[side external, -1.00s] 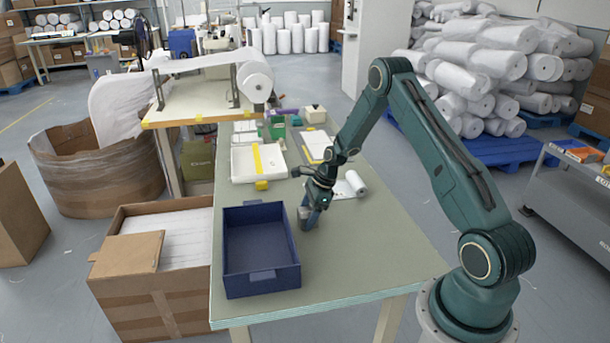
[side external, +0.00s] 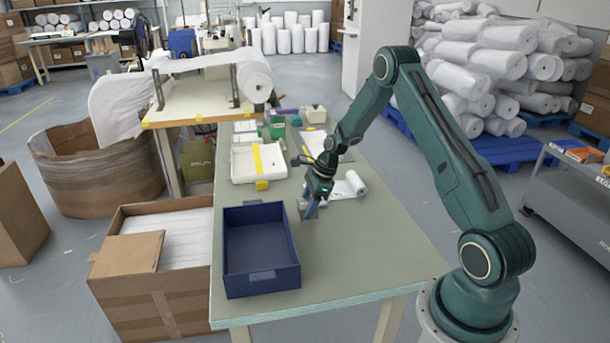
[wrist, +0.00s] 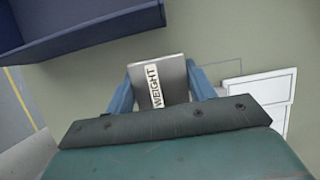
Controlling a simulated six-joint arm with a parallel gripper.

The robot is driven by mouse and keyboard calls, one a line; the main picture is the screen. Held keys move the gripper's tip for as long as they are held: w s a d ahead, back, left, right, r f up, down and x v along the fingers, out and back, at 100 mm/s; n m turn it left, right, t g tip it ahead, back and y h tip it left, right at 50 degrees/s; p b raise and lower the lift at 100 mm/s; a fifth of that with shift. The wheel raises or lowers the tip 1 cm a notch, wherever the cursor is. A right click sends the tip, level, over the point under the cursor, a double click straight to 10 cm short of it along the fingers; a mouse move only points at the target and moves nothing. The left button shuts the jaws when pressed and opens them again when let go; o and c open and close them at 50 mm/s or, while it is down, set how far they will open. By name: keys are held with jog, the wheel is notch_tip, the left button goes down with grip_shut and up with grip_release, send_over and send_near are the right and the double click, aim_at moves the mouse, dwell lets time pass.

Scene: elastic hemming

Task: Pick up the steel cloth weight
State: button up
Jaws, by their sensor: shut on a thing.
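The steel cloth weight (wrist: 173,72) is a grey metal block with a white label reading "WEIGHT". In the wrist view it sits between the two blue fingers of my gripper (wrist: 160,88), which is shut on it. In the side view my gripper (side external: 311,207) points down over the green table, just right of the blue bin. The weight (side external: 302,204) shows there only as a small grey patch, partly hidden by the fingers. It appears a little above the tabletop.
The blue open bin (side external: 262,283) stands close on the left; its wall (wrist: 90,32) also shows in the wrist view. A white roll (side external: 356,184) lies behind right of the gripper. A white tray (side external: 237,178) stands further back. The front right tabletop (side external: 370,258) is clear.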

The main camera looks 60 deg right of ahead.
aim_at(308, 202)
notch_tip(308, 202, up, 17)
jog(key=shift+f, duration=0.15)
jog(key=shift+w+d, duration=0.1)
dwell(0.8)
